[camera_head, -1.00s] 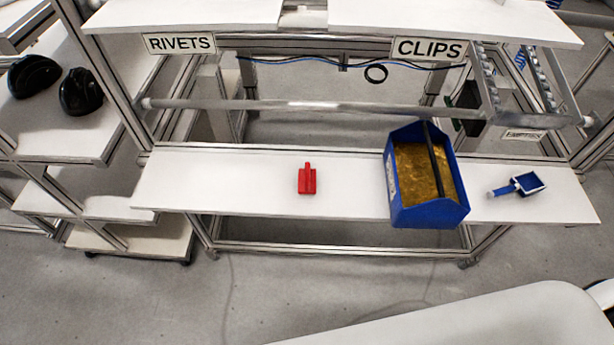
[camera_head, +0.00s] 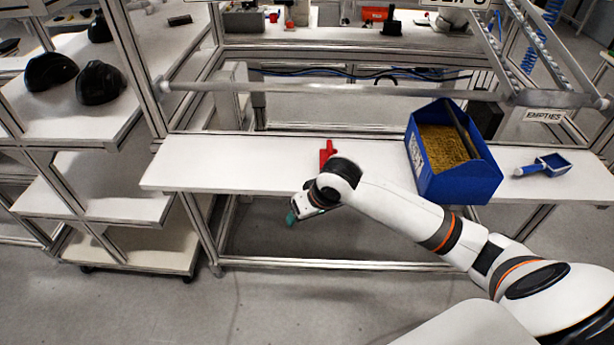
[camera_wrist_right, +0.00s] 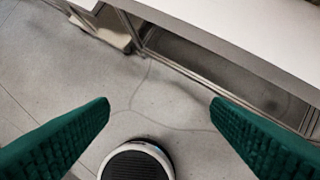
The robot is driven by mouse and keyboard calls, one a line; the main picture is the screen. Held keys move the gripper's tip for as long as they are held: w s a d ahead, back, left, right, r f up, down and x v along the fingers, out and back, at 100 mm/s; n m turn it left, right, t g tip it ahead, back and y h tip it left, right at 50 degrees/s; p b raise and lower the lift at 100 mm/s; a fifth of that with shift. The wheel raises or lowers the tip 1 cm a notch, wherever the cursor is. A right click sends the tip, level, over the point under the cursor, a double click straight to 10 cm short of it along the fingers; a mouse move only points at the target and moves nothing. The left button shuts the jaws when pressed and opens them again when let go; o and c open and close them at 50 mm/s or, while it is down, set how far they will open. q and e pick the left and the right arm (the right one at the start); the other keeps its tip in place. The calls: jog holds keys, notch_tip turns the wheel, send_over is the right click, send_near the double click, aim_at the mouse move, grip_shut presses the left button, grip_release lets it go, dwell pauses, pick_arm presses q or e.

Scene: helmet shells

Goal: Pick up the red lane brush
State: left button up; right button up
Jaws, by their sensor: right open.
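The red lane brush (camera_head: 326,152) lies on the white shelf, left of the blue bin; my right arm's wrist hides its near part in the head view. My right gripper (camera_head: 292,218) hangs in front of the shelf's front edge, left of and nearer than the brush, apart from it. In the right wrist view its two green fingers (camera_wrist_right: 160,105) are wide apart with nothing between them. The brush does not show in that view. My left gripper is not in view.
The white shelf (camera_head: 220,160) is bare left of the brush. A blue bin (camera_head: 465,190) of golden pieces and a blue scoop (camera_head: 545,166) stand to the right. A metal rail (camera_head: 380,91) runs above the shelf. Black helmet shells (camera_head: 100,83) sit at the left.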

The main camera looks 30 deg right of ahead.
notch_tip(320, 180, up, 4)
jog(key=w+d+m, duration=0.1)
jog(key=w+d, duration=0.1)
jog(key=m+h, duration=0.2)
jog(key=m, duration=0.3)
send_near(331, 150)
jog(key=d+f, duration=0.1)
jog(key=d, duration=0.1)
jog(key=x, duration=0.3)
jog(key=p+x, duration=0.1)
jog(key=x, duration=0.3)
jog(key=shift+w, duration=0.25)
jog(key=shift+w+a+f+p, duration=0.1)
jog(key=shift+w+f+p, duration=0.1)
jog(key=shift+p, duration=0.25)
jog(key=x, duration=0.1)
jog(key=p+x, duration=0.1)
jog(key=x, duration=0.1)
jog(key=shift+w+a+f, duration=0.1)
jog(key=shift+w+a, duration=0.15)
jog(key=shift+w, duration=0.1)
jog(key=shift+w+f, duration=0.25)
jog(key=shift+f, duration=0.25)
jog(key=c, duration=1.1)
jog(key=shift+r, duration=0.15)
notch_tip(331, 150, up, 10)
jog(key=shift+f+b, duration=0.1)
jog(key=shift+b, duration=0.85)
